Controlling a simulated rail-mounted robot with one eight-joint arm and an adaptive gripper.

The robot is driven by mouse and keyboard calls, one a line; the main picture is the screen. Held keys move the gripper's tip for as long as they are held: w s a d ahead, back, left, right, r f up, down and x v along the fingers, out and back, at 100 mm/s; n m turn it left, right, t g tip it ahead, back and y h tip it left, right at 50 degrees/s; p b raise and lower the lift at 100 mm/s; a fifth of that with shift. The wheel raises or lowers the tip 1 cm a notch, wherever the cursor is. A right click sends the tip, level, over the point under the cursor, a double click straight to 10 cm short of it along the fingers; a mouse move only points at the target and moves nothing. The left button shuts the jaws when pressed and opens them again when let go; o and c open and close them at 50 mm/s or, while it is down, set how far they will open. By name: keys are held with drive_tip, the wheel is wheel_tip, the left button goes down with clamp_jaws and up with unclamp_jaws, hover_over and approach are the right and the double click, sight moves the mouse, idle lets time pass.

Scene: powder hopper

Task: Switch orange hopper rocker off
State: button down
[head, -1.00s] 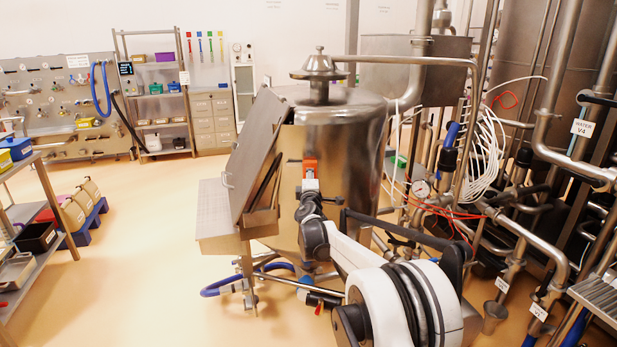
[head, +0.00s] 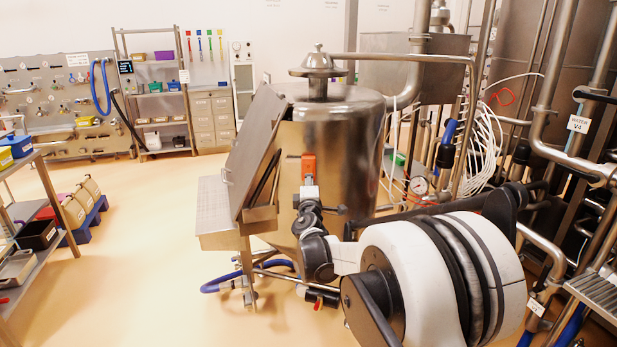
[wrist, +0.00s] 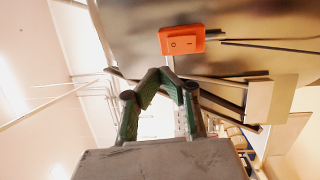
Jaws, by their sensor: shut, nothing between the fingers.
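The orange hopper rocker (head: 308,167) is a small orange box on the side of the steel hopper (head: 335,130). A small gap seems to show between fingertips and box; contact cannot be told for sure. In the head view my gripper (head: 309,182) is right below the orange box, small and partly hidden.
The hopper's tilted steel lid and tray (head: 225,215) stand left of my gripper. Pipes, a gauge (head: 418,185) and white cables (head: 484,150) crowd the right. A blue hose (head: 225,284) lies low under the hopper. The floor at left is open.

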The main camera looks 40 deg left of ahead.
drive_tip(key=shift+r+v, duration=0.15)
drive_tip(key=shift+v, duration=0.6)
drive_tip(key=shift+r+v, duration=0.2)
drive_tip(key=shift+v, duration=0.55)
